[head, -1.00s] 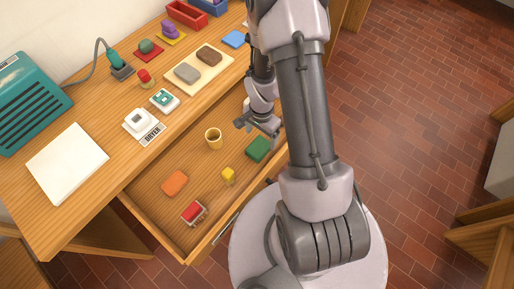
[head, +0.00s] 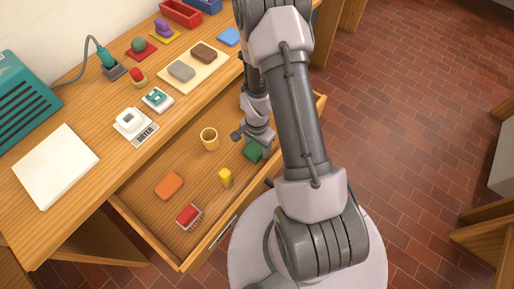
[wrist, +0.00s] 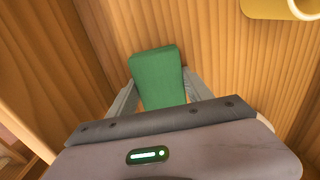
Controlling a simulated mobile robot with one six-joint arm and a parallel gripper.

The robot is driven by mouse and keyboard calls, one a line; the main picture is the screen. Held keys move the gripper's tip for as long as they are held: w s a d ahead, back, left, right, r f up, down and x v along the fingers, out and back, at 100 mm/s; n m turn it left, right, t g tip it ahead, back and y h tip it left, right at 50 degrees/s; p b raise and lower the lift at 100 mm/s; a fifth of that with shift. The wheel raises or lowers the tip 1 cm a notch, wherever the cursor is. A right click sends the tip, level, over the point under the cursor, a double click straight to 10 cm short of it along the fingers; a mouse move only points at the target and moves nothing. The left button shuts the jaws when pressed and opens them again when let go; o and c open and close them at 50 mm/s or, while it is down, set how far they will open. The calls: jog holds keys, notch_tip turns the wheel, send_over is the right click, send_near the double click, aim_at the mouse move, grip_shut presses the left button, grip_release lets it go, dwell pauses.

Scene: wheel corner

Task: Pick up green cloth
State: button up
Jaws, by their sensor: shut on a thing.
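The green cloth (head: 254,151) is a folded block in the open drawer, towards its right end. In the wrist view the green cloth (wrist: 158,78) sits between the two fingers of my gripper (wrist: 160,92), with a finger against each side. In the head view my gripper (head: 256,141) is low over the drawer at the cloth, and part of the cloth is hidden beneath it. My gripper is shut on the cloth. I cannot tell whether the cloth is clear of the drawer floor.
The drawer walls stand close around. The tabletop carries a dryer-labelled item (head: 133,123) and a tray (head: 193,68) with two stones.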

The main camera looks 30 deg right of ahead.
aim_at(257, 146)
jog(key=shift+c, duration=0.5)
notch_tip(257, 146, up, 10)
jog(key=p, duration=0.4)
jog(key=shift+p, duration=0.3)
